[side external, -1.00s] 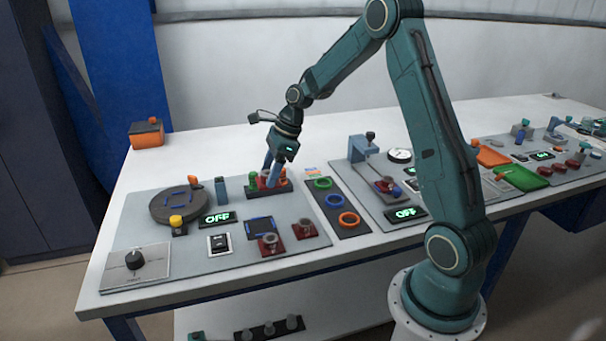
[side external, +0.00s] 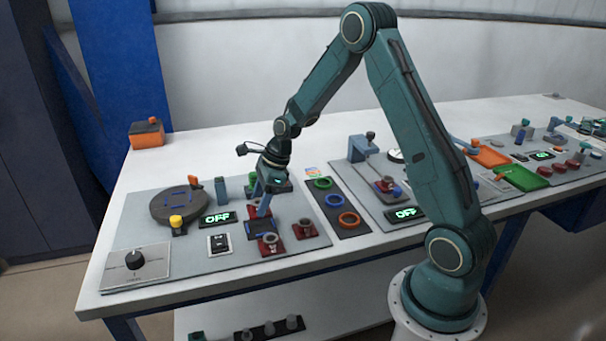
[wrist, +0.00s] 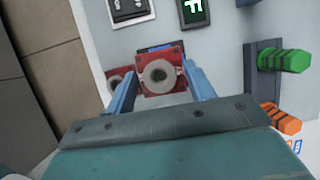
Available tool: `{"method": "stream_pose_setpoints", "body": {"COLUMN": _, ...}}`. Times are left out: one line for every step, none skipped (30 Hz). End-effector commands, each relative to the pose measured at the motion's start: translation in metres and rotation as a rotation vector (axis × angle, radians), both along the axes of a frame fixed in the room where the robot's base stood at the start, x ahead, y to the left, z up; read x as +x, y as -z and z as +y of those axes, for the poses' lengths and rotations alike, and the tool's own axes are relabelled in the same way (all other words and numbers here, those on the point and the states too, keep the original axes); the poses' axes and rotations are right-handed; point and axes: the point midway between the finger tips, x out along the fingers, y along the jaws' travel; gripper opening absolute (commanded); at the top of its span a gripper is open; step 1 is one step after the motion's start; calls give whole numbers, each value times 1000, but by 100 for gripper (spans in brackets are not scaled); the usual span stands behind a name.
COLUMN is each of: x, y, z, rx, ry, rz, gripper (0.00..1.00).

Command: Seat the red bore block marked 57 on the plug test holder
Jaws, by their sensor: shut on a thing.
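My gripper (side external: 262,212) is shut on a red block with a round grey bore, seen between the blue fingers in the wrist view, where the block (wrist: 157,54) faces the camera. I cannot read a number on it. In the side view the held block is too small and covered to make out clearly. My gripper is low over the dark square pad with blue edging (side external: 250,229); a blue edge shows just behind the block in the wrist view. I cannot tell whether the block touches the pad, or which fixture is the plug test holder.
Two red bore blocks stand close by, one in front (side external: 269,245) and one to its right (side external: 304,229). A rack with a green plug (wrist: 285,60) and an orange plug (wrist: 280,117) lies behind. A ring tray (side external: 345,201) stands right; a round turntable (side external: 177,204) stands left.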

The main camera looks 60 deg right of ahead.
Motion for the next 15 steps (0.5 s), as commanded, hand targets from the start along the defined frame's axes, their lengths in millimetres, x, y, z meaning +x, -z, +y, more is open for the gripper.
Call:
{"method": "stream_pose_setpoints", "body": {"x": 0, "y": 4, "z": 0, "rx": 1, "ry": 0, "rz": -1, "gripper": 22}}
{"method": "stream_pose_setpoints", "body": {"x": 0, "y": 6, "z": 0, "rx": 1, "ry": 0, "rz": -1, "gripper": 22}}
{"method": "stream_pose_setpoints", "body": {"x": 0, "y": 9, "z": 0, "rx": 1, "ry": 0, "rz": 1, "gripper": 22}}
{"method": "stream_pose_setpoints", "body": {"x": 0, "y": 12, "z": 0, "rx": 1, "ry": 0, "rz": 1, "gripper": 22}}
{"method": "stream_pose_setpoints", "body": {"x": 0, "y": 14, "z": 0, "rx": 1, "ry": 0, "rz": 1, "gripper": 22}}
{"method": "stream_pose_setpoints", "body": {"x": 0, "y": 17, "z": 0, "rx": 0, "ry": 0, "rz": 0, "gripper": 22}}
{"method": "stream_pose_setpoints", "body": {"x": 0, "y": 19, "z": 0, "rx": 0, "ry": 0, "rz": 0, "gripper": 22}}
{"method": "stream_pose_setpoints", "body": {"x": 0, "y": 21, "z": 0, "rx": 0, "ry": -1, "rz": 0, "gripper": 22}}
{"method": "stream_pose_setpoints", "body": {"x": 0, "y": 24, "z": 0, "rx": 1, "ry": 0, "rz": 1, "gripper": 22}}
{"method": "stream_pose_setpoints", "body": {"x": 0, "y": 26, "z": 0, "rx": 1, "ry": 0, "rz": 1, "gripper": 22}}
{"method": "stream_pose_setpoints", "body": {"x": 0, "y": 28, "z": 0, "rx": 0, "ry": 0, "rz": 0, "gripper": 22}}
{"method": "stream_pose_setpoints", "body": {"x": 0, "y": 30, "z": 0, "rx": 0, "ry": 0, "rz": 0, "gripper": 22}}
{"method": "stream_pose_setpoints", "body": {"x": 0, "y": 31, "z": 0, "rx": -1, "ry": 0, "rz": -1, "gripper": 22}}
{"method": "stream_pose_setpoints", "body": {"x": 0, "y": 33, "z": 0, "rx": -1, "ry": 0, "rz": -1, "gripper": 22}}
{"method": "stream_pose_setpoints", "body": {"x": 0, "y": 34, "z": 0, "rx": -1, "ry": 0, "rz": -1, "gripper": 22}}
